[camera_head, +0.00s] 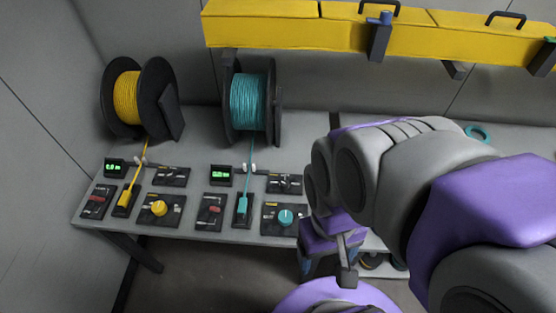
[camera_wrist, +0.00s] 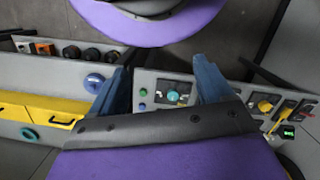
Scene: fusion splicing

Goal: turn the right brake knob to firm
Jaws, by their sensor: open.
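The right brake knob (camera_head: 286,217) is a teal round knob with a white mark, on a dark panel at the bench's front edge. In the wrist view the teal knob (camera_wrist: 170,96) shows beyond the gap between my fingers. My gripper (camera_wrist: 163,62) is open, its two blue fingers apart with nothing between them. In the head view my gripper (camera_head: 328,262) hangs to the right of the knob, near the front edge, partly hidden by my arm. It is apart from the knob. The label's wording is too small to read.
A yellow knob (camera_head: 158,208) sits on the left panel. Teal (camera_head: 249,102) and yellow (camera_head: 123,98) fibre spools stand behind. A teal slider (camera_head: 242,206) and red lever (camera_head: 211,211) lie left of the teal knob. A yellow cabinet (camera_head: 280,28) overhangs the back. Floor in front is clear.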

